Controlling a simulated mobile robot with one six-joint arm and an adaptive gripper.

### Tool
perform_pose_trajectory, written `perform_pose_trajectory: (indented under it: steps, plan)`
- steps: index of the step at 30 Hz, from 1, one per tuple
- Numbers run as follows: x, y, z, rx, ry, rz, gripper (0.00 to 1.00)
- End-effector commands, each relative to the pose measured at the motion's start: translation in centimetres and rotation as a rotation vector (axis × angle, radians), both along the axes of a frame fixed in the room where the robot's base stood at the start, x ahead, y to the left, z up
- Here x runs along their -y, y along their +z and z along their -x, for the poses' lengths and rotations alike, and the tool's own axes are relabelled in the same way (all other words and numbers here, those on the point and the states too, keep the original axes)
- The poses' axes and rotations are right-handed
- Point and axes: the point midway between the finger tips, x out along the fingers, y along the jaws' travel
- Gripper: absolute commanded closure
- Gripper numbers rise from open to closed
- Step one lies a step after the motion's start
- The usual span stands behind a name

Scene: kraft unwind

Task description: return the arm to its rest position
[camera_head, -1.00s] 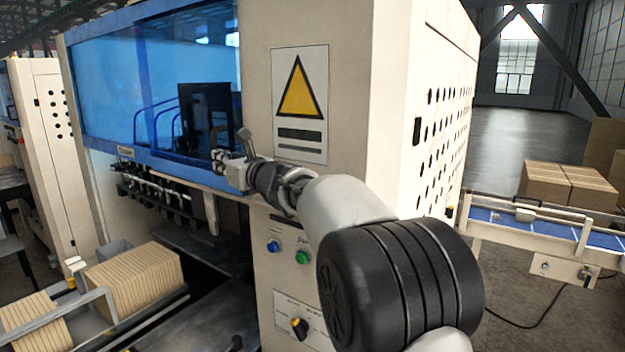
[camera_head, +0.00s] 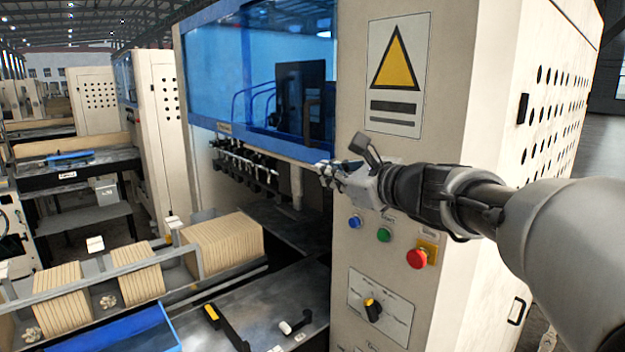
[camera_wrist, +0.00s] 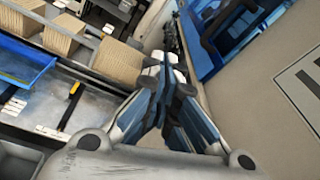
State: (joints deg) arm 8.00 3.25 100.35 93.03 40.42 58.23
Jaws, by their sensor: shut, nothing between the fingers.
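My gripper (camera_head: 326,172) is at the end of my arm, which reaches in from the right in the head view. It is in front of the cream machine's front panel, above the blue button (camera_head: 355,221) and green button (camera_head: 383,235). In the wrist view my gripper (camera_wrist: 163,62) has its fingers brought together, with nothing between them. Whether it touches the machine cannot be told from these views.
The cream machine (camera_head: 455,85) has a blue window (camera_head: 235,70), a red stop button (camera_head: 417,258) and a rotary knob (camera_head: 372,309). Stacks of kraft sheets (camera_head: 222,247) stand in a rack at left. A blue tray (camera_head: 125,335) lies at the lower left.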

Motion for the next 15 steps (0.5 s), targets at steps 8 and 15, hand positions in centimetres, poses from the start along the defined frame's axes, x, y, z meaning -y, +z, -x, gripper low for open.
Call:
perform_pose_trajectory:
  steps: [8, 15]
  plan:
    - [-3.4, -15.7, 15.3, 0.149, 0.398, 0.834, 1.00]
    - [-0.1, -29.2, 27.4, 0.270, 0.829, 1.462, 1.00]
